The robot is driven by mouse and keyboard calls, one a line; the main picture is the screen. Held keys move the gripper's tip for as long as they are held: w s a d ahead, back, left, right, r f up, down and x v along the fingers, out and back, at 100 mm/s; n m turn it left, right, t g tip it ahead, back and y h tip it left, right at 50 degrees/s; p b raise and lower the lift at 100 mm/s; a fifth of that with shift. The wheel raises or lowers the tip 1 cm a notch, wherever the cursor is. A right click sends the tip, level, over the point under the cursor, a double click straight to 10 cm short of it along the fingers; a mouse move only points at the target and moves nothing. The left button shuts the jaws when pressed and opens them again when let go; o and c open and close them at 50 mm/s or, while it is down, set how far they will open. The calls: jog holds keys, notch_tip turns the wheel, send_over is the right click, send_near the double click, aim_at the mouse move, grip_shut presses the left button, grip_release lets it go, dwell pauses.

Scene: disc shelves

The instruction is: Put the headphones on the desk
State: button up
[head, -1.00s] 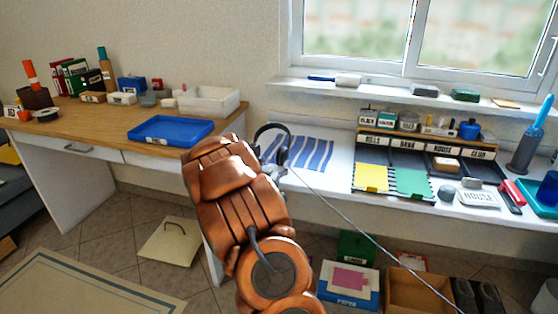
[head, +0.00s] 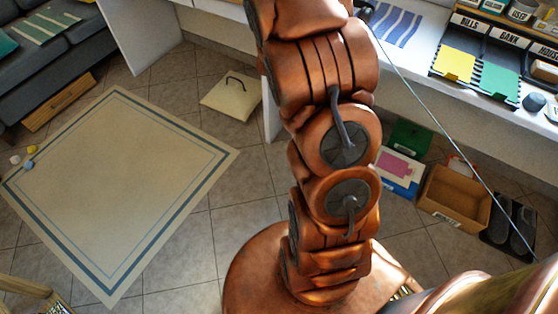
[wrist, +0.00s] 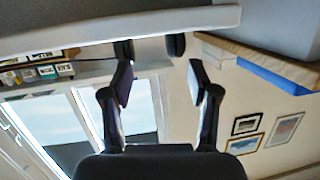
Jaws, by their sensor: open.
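My gripper (wrist: 158,76) is open in the wrist view, its two dark fingers spread apart. The wrist picture appears upside down. Two dark rounded shapes, likely the ear cups of the headphones (wrist: 176,45), show just beyond the fingertips by the pale counter; nothing is visibly clamped. In the head view only a dark bit of what seem to be the headphones (head: 365,13) shows beside my arm at the top edge. The wooden desk (wrist: 235,52) shows at the right in the wrist view; its top is out of the head view.
The white counter (head: 412,55) holds a striped cloth (head: 397,25) and a labelled organiser (head: 485,45). Below stand a cardboard box (head: 455,198) and a blue-white box (head: 397,178). A blue tray (wrist: 278,70) is at the desk. A pale rug (head: 120,180) covers open floor.

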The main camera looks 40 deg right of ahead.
jog(key=w+a+f+n+y, duration=0.1)
jog(key=a+n+y, duration=0.3)
jog(key=a, duration=0.8)
jog(key=w+a+f+n+y, duration=0.15)
jog(key=a+y, duration=0.45)
jog(key=a, duration=0.6)
jog(key=s+a+n+g+y, duration=0.3)
jog(key=s+a+y, duration=0.1)
jog(key=s+a, duration=0.8)
jog(key=s+a+r+n+g, duration=0.2)
jog(key=s+g, duration=0.1)
jog(key=s, duration=0.7)
jog(key=s+a+r+n+g, duration=0.2)
jog(key=s+a+r+g, duration=0.1)
jog(key=s, duration=0.7)
jog(key=shift+s+g, duration=0.3)
jog(key=shift+g, duration=0.1)
jog(key=shift+s+r+n, duration=0.1)
jog(key=shift+s+n, duration=0.15)
jog(key=shift+s, duration=0.1)
jog(key=shift+c, duration=0.2)
